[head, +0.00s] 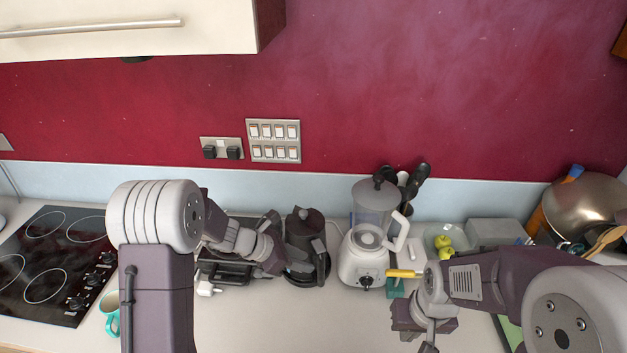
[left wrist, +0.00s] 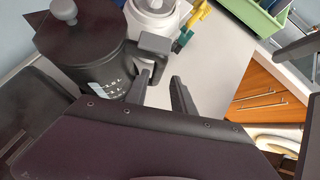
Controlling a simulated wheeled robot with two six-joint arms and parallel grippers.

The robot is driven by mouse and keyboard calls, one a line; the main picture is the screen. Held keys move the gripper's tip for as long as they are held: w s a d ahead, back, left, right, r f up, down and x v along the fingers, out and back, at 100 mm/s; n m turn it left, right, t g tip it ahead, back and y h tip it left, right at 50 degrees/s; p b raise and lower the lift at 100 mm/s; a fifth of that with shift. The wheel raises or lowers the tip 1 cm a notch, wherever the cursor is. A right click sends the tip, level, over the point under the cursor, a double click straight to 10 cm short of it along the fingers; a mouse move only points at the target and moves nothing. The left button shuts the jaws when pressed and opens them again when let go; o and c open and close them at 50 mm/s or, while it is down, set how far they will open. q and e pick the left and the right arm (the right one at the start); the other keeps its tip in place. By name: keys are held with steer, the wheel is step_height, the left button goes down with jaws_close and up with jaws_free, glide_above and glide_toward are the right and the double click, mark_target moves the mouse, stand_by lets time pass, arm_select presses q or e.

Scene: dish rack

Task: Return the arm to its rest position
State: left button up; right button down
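My left gripper (head: 272,264) is over the counter at the black toaster, just left of the black kettle (head: 306,240). My left arm (head: 155,260) is bent at the elbow and hides part of the counter.
A white blender (head: 362,266) stands right of the kettle. A glass bowl with yellow-green fruit (head: 445,246) and a metal pot (head: 588,208) are further right. A black hob (head: 50,262) and a teal mug (head: 111,318) are at left. The middle front counter (head: 290,325) is clear.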

arm_select(q)
steer(key=s+a+f+m+g+y+b, duration=0.1)
steer(key=s+a+f+m+y+b, duration=0.3)
steer(key=s+m, duration=0.4)
steer(key=s+a+f+m+g+y+b, duration=0.1)
steer(key=s+a+f+m+y+b, duration=0.2)
steer(key=s+a+m, duration=0.4)
steer(key=s+m+y+b, duration=0.1)
steer(key=s+m, duration=0.1)
steer(key=m, duration=0.6)
steer(key=shift+s+f, duration=0.15)
steer(key=shift+f, duration=0.25)
